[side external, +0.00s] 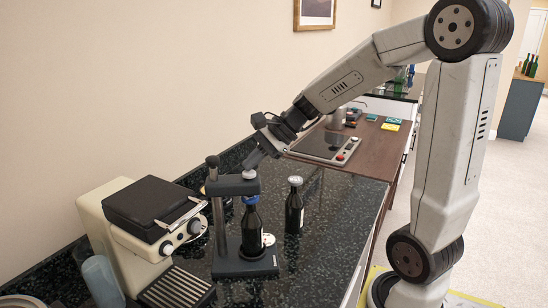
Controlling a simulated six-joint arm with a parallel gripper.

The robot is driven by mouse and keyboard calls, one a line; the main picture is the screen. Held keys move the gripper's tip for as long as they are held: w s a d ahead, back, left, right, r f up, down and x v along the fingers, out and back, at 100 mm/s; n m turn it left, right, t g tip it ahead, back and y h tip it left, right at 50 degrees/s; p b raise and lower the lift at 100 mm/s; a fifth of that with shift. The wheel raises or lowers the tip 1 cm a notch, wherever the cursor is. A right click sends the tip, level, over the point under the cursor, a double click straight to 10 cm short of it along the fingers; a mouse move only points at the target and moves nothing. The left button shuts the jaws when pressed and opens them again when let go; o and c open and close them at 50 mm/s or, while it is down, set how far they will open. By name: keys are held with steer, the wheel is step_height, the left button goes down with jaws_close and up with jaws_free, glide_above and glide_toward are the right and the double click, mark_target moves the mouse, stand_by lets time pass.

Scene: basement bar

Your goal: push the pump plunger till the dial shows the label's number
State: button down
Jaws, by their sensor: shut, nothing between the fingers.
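A dark pump stand (232,186) with a post and a crossarm stands on the black counter. A small pale knob (249,174), apparently the plunger top, sits at the crossarm's end. Below it a dark bottle (252,226) with a blue collar stands upright on the stand's base. A small white disc (268,240), perhaps the dial, is beside the bottle's foot; no number is readable, and I cannot make out a label. My gripper (251,164) is shut and empty, pointing down just above the knob; I cannot tell whether it touches.
A second dark bottle (294,208) with a pale top stands right of the stand. A cream coffee machine (145,236) is close on the left, with a bluish cup (101,280) beside it. A flat panel with buttons (326,146) lies on the wooden counter behind. Counter right of the second bottle is clear.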

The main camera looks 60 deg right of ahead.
mark_target(253, 171)
steer(key=shift+r, duration=1.5)
steer(key=shift+r, duration=0.2)
step_height(253, 171, up, 5)
steer(key=shift+f, duration=0.15)
steer(key=shift+f, duration=0.1)
stand_by(0.5)
